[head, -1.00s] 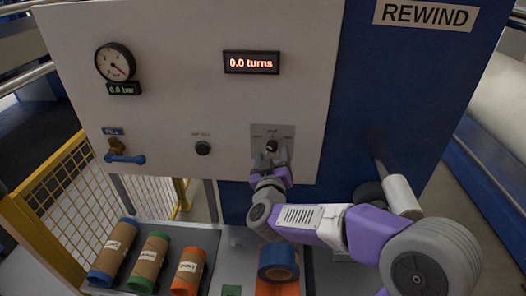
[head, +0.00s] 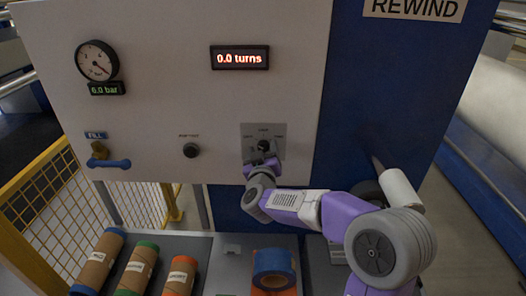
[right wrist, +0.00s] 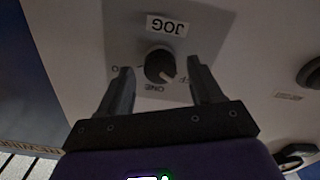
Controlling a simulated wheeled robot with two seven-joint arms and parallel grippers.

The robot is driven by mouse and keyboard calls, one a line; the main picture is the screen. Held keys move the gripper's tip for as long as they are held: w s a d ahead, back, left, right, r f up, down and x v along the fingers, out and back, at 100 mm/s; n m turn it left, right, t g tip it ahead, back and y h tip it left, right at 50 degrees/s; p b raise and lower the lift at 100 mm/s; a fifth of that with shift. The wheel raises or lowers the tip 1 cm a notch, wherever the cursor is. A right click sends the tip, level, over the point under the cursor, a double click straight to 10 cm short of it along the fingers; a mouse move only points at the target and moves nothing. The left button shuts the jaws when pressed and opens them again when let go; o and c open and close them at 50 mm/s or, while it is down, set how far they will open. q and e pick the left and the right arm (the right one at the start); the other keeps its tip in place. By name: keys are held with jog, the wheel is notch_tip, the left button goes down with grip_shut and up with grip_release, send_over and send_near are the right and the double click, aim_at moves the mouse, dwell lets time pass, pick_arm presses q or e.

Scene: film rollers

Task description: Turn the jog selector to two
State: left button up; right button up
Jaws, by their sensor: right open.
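The jog selector is a round black knob (head: 264,146) on a grey plate (head: 279,134) low on the white panel. In the right wrist view the knob (right wrist: 160,66) appears upside down under its JOG label (right wrist: 167,26). Its pale pointer mark aims toward the picture's lower right, between ONE and the partly hidden word at right. My right gripper (head: 262,163) is at the plate, just below the knob. In the wrist view its open fingers (right wrist: 160,66) stand on either side of the knob, with gaps on both sides. My left gripper is out of view.
Another black knob (head: 190,150) sits left on the panel, beyond it a blue-handled FILL valve (head: 109,162). A gauge (head: 97,61) and a "0.0 turns" display (head: 239,57) are above. Several film rolls (head: 138,267) and a blue roll (head: 273,267) lie below.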

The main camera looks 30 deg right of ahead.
jog(key=shift+w, duration=0.1)
jog(key=c, duration=1.1)
jog(key=shift+o, duration=0.2)
